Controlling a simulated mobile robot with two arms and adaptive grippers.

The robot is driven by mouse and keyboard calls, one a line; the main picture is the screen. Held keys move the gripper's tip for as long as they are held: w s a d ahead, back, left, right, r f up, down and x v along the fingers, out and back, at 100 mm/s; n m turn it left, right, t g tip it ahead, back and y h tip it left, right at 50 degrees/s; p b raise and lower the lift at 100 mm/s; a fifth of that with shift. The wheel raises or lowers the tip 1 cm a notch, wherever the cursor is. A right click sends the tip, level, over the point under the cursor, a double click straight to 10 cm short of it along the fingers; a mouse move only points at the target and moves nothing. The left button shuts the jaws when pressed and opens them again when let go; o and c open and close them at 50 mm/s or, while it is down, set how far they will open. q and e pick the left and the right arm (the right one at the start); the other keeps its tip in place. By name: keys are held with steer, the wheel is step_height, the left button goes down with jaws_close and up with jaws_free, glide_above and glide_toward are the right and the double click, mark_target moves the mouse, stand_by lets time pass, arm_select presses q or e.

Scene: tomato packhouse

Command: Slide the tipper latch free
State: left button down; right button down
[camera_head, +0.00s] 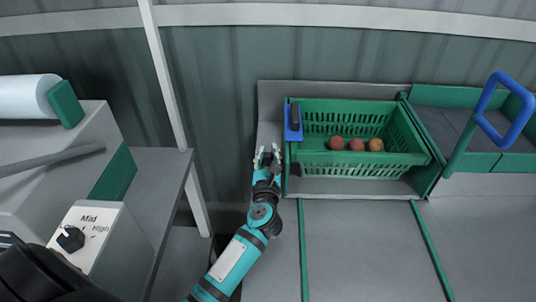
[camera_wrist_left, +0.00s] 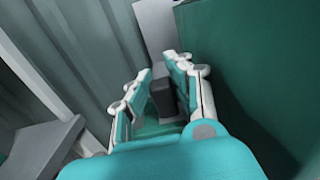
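The tipper latch shows as a dark handle (camera_head: 295,117) on a blue plate (camera_head: 289,136) at the left end of the green crate (camera_head: 366,171). The crate sits level in the tipper and holds a few reddish tomatoes (camera_head: 356,145). My left gripper (camera_head: 267,151) is open, just below and left of the latch in the head view. In the left wrist view, a dark block (camera_wrist_left: 163,90), seemingly the latch handle, shows between the parted fingers (camera_wrist_left: 160,78). I cannot tell whether a finger touches it. My right gripper is not in view.
A green wall (camera_wrist_left: 250,75) stands close on the right in the wrist view. A blue looped handle (camera_head: 503,105) rises at the right of the crate. A control box with a dial (camera_head: 71,238) stands at the lower left. The grey surface in front (camera_head: 360,250) is clear.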

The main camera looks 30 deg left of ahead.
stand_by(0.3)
arm_select(q)
steer(key=shift+s+a+p, duration=0.3)
steer(key=shift+s+a, duration=0.05)
steer(key=shift+a, duration=0.45)
steer(key=shift+s+a+p, duration=0.25)
steer(key=shift+s+a, duration=0.1)
steer(key=shift+a, duration=0.4)
steer(key=c, duration=1.5)
jaws_free()
steer(key=shift+o, duration=0.3)
steer(key=shift+s+a, duration=0.1)
